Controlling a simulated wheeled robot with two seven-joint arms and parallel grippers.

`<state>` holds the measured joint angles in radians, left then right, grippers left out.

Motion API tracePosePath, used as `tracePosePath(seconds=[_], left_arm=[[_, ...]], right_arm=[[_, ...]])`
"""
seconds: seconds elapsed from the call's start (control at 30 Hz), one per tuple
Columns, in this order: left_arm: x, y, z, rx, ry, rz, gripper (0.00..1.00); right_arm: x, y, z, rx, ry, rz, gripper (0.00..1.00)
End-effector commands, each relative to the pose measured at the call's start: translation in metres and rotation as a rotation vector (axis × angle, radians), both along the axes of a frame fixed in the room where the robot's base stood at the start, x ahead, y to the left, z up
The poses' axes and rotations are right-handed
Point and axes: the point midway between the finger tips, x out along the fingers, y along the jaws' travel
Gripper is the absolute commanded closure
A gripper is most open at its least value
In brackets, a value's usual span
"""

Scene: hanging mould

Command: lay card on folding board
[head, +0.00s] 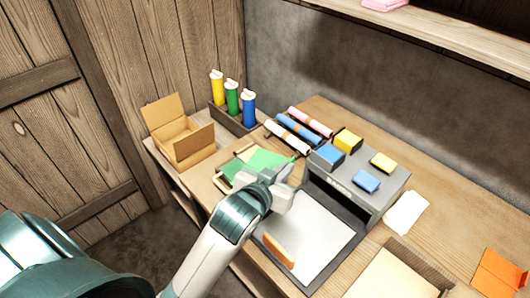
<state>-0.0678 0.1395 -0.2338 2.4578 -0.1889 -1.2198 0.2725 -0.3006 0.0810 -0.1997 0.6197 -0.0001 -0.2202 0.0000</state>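A green sheet (266,160), likely the card or part of the board, lies on the bench with beige edge pieces around it. A white flat panel (318,232) in a dark frame lies in front of the grey machine; I cannot tell if it is the folding board. My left gripper (290,186) is over the bench, between the green sheet and the white panel. Its fingers are too small and turned away to tell open from shut, or whether it holds anything. My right gripper is not in view.
The grey machine (385,196) carries blue and yellow blocks. An orange-brown block (278,250) lies on the white panel. An open cardboard box (184,146), a bottle rack (236,122) and rolls (298,128) stand behind. A cream-filled tray (395,278) and an orange folded piece (498,274) lie right.

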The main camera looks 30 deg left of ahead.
Motion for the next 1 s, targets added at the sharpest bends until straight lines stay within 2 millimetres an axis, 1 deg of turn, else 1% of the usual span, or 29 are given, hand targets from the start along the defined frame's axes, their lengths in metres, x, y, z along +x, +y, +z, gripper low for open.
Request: tracePosePath(seconds=[0.27,0.43,0.6,0.77,0.93,1.0], left_arm=[[0.001,0.000,0.000,0.001,0.000,-0.003,1.00],[0.007,-0.002,0.001,0.003,0.000,-0.026,1.00],[0.020,-0.004,-0.003,0.007,0.001,-0.080,1.00],[0.035,-0.004,-0.011,0.010,0.002,-0.149,1.00],[0.049,0.003,-0.024,0.011,0.004,-0.221,1.00],[0.054,0.009,-0.030,0.011,0.005,-0.246,1.00]], right_arm=[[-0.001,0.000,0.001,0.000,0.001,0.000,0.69],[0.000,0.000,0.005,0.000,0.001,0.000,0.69],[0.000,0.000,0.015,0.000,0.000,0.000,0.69],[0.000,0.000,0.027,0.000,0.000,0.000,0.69],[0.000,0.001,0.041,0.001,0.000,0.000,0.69],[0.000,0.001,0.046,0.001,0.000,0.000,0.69]])
